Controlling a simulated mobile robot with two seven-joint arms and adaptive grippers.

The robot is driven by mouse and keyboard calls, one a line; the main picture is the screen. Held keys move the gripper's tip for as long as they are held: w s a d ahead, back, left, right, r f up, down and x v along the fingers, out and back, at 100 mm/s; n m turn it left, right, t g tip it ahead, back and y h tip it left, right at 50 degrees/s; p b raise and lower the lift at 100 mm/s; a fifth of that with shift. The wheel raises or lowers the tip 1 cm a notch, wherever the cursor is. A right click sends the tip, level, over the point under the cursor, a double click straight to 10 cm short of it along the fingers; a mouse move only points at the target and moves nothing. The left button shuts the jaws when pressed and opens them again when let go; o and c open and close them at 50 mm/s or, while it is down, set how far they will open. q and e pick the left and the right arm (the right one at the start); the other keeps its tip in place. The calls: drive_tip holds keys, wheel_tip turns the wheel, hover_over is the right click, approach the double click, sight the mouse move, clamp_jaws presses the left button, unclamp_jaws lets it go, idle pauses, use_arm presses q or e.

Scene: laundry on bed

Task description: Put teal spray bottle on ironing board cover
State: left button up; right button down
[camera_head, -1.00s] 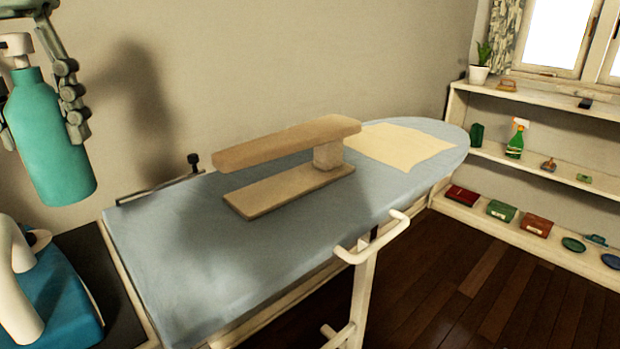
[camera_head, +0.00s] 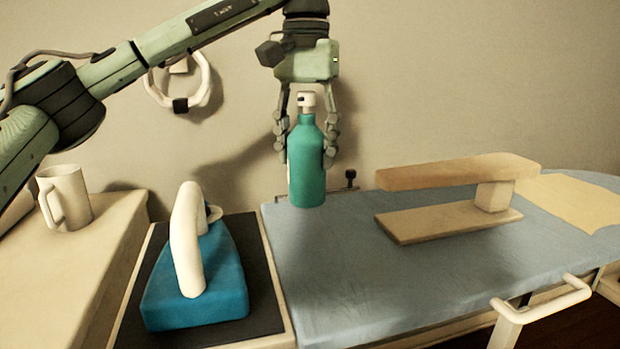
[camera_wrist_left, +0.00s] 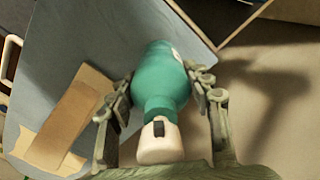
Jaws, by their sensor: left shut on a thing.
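The teal spray bottle (camera_head: 307,165) has a white top and hangs upright in my left gripper (camera_head: 306,140). The gripper's fingers are shut on both sides of it. The bottle is over the left end of the blue ironing board cover (camera_head: 340,285), and it appears to be above the surface, though the exact gap is hard to tell. In the left wrist view the bottle (camera_wrist_left: 161,80) sits between the fingers (camera_wrist_left: 160,95), with the cover (camera_wrist_left: 95,35) beyond it. My right gripper is not in view.
A wooden sleeve board (camera_head: 455,172) stands on the cover to the right of the bottle, near a cream cloth (camera_head: 575,200). A blue iron (camera_head: 195,280) rests on a dark pad (camera_head: 262,300) at left. A white mug (camera_head: 65,197) stands further left. The cover's front left is clear.

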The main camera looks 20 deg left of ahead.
sight(309, 174)
use_arm(q)
drive_tip(key=shift+w+d+f, duration=0.15)
drive_tip(key=shift+f, duration=1.95)
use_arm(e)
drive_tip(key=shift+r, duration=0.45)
use_arm(q)
drive_tip(key=shift+f, duration=0.15)
drive_tip(key=o, duration=1.3)
drive_tip(key=shift+o, duration=0.2)
